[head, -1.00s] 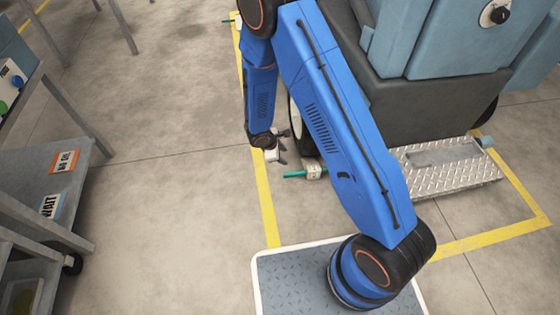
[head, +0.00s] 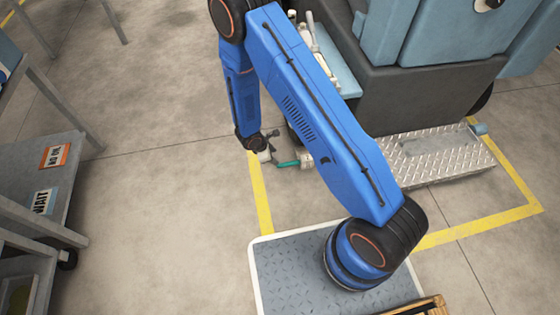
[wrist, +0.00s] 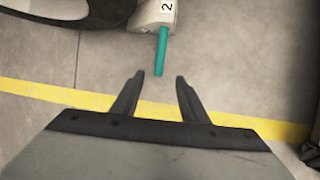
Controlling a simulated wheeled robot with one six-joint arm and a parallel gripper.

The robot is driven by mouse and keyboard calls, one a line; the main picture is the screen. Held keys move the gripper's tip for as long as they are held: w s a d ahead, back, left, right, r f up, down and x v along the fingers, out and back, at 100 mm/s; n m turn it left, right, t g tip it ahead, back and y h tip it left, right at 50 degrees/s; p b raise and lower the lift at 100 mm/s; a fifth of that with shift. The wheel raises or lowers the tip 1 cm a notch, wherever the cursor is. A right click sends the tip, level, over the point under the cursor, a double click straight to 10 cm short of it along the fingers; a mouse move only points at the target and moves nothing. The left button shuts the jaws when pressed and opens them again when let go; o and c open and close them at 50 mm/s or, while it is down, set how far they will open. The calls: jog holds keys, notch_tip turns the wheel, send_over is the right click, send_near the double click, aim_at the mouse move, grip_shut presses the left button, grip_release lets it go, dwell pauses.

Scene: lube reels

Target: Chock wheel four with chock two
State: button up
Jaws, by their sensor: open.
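Chock two (wrist: 155,14) is a pale block marked "2" at the top of the wrist view. Its teal handle (wrist: 161,50) points down the picture toward my gripper (wrist: 158,76). My gripper is open and empty; the handle's end lines up between the two fingertips, and I cannot tell the height gap. A dark wheel (wrist: 104,12) is left of the chock, with no number visible; I cannot tell if they touch. In the head view, the chock (head: 307,160) and teal handle (head: 287,164) lie just right of my gripper (head: 268,151). My arm hides most of the wheel there.
A blue and dark grey machine (head: 420,95) stands at the upper right, with a metal tread plate (head: 430,158) beside it. A yellow floor line (head: 260,195) runs near my gripper. A grey shelf cart (head: 60,175) stands at the left. Bare floor (head: 165,190) lies between.

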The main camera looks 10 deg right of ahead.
aim_at(284, 164)
jog(key=x, duration=1.6)
jog(key=shift+f, duration=0.2)
jog(key=shift+s, duration=0.1)
grip_shut()
